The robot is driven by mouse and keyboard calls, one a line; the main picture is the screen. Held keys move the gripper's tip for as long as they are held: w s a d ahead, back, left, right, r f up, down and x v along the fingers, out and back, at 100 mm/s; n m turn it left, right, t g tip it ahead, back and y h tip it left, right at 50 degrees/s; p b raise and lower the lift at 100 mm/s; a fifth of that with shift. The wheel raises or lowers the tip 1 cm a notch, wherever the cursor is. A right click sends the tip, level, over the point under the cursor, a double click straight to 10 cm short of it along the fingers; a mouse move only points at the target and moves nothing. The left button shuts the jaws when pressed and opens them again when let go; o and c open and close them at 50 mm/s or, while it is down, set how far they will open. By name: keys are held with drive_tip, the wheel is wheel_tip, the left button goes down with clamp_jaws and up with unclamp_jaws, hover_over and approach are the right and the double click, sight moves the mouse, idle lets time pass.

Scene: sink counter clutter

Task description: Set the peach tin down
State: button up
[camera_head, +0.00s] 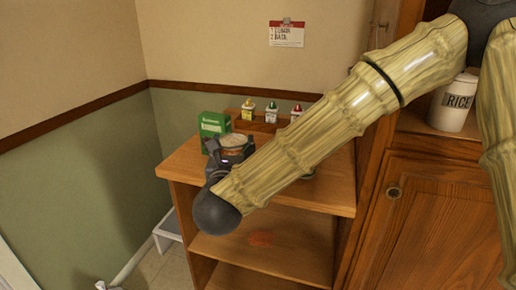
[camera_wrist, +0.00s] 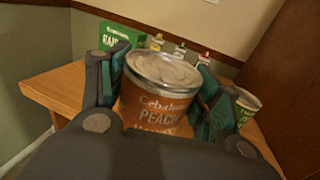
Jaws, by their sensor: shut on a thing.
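The peach tin (camera_wrist: 155,105) is orange-brown with a silver top and the word "PEACH" on its label. In the wrist view it stands between the two dark fingers of my gripper (camera_wrist: 158,100), which is shut on it. In the head view the tin (camera_head: 231,147) shows only its upper part, above the wooden counter top (camera_head: 320,185); my gripper (camera_head: 225,160) hides the rest. The tin looks about upright. I cannot tell whether its base touches the counter.
A green box (camera_head: 213,125) stands just behind the tin. Several small bottles with coloured caps (camera_head: 272,112) stand at the back in a wooden holder. Another green tin (camera_wrist: 246,104) is right of my gripper. A white RICE canister (camera_head: 455,102) stands in the cabinet at right.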

drive_tip(key=shift+h, duration=0.3)
drive_tip(key=shift+w+d+f+p, duration=0.4)
drive_tip(key=shift+w+d+f, duration=0.55)
drive_tip(key=shift+w, duration=1.25)
drive_tip(key=shift+w+d+f+p, duration=0.5)
drive_tip(key=shift+w+d, duration=0.75)
drive_tip(key=shift+w, duration=1)
drive_tip(key=shift+w+d+f+p, duration=0.25)
drive_tip(key=shift+w+d+f, duration=0.75)
drive_tip(key=shift+w, duration=1.2)
drive_tip(key=o, duration=1.4)
drive_tip(key=shift+d, duration=0.1)
drive_tip(key=shift+c, duration=0.2)
drive_tip(key=shift+r, duration=0.1)
drive_tip(key=s, duration=0.3)
drive_tip(key=s+b, duration=0.1)
drive_tip(key=s, duration=0.3)
drive_tip(key=s+b, duration=0.1)
drive_tip(key=s, duration=0.3)
drive_tip(key=shift+a, duration=0.35)
drive_tip(key=shift+s, duration=0.55)
